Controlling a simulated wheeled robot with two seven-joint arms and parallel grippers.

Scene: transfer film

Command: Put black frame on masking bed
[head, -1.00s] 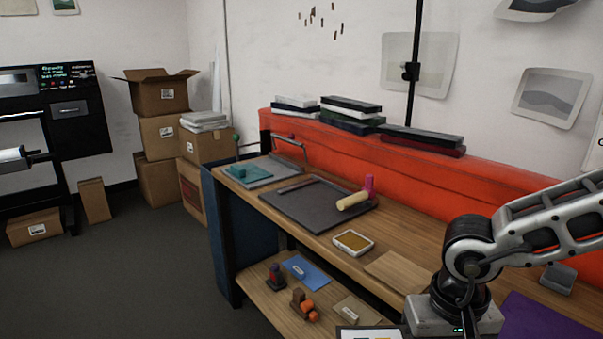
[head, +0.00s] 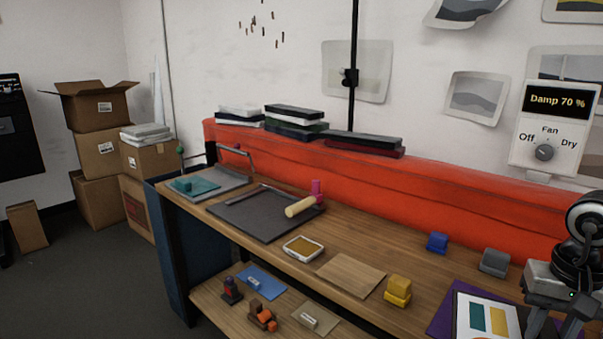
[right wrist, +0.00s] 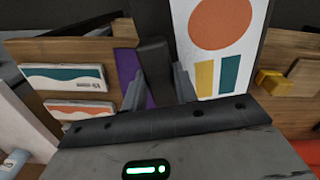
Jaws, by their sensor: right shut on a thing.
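The black frame (head: 456,316) surrounds a white print with yellow and teal patches at the lower right of the head view. It is over a purple mat (head: 439,322); contact between them cannot be told. My right gripper (head: 554,326) is at the frame's right side. In the right wrist view its fingers (right wrist: 159,88) are shut on a dark bar of the frame (right wrist: 153,68), with the print and its orange circle to the right. Purple shows left of the bar. No bed is labelled; a dark grey mat (head: 258,216) lies farther left on the bench. My left gripper is not in view.
On the wooden bench are a yellow block (head: 397,291), a blue block (head: 437,242), a grey block (head: 494,262), a thin wooden board (head: 350,277) and a tan pad (head: 303,249).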

